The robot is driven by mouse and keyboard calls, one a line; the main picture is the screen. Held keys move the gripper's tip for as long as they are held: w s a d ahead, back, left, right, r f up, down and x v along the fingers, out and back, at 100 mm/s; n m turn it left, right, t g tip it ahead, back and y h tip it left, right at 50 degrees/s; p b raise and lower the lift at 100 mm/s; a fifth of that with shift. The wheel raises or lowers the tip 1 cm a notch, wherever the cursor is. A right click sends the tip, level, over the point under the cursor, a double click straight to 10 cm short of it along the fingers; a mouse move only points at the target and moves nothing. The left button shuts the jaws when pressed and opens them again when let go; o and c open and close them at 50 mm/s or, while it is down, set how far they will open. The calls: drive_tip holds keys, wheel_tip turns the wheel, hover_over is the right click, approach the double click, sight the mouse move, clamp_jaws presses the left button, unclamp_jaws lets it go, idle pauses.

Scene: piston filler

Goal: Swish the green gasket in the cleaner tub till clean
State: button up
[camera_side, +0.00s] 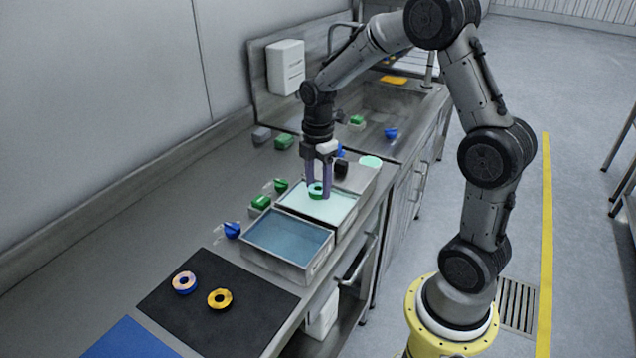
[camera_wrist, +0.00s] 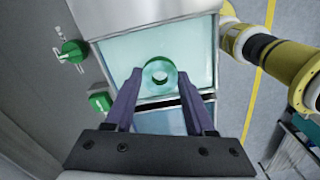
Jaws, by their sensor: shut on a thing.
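The green gasket (camera_side: 316,190) is a ring held between the two purple fingers of my gripper (camera_side: 318,193). In the wrist view the gasket (camera_wrist: 159,77) sits between the fingertips (camera_wrist: 159,74), with a darker green upper part and a paler lower part. The gripper points down at the tub of pale aqua liquid (camera_side: 341,208), which also shows in the wrist view (camera_wrist: 196,48). The gasket is at or just over the liquid; I cannot tell how deep. A second tub, of darker blue liquid (camera_side: 290,238), stands next to it. No label shows which tub holds cleaner.
Green-handled taps (camera_side: 261,201) and a blue-handled one (camera_side: 232,229) stand along the tubs' left side. A sink (camera_side: 385,105) lies behind.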

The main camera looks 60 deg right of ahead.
drive_tip(key=shift+r, duration=0.1)
idle(0.4)
drive_tip(key=shift+r, duration=1.9)
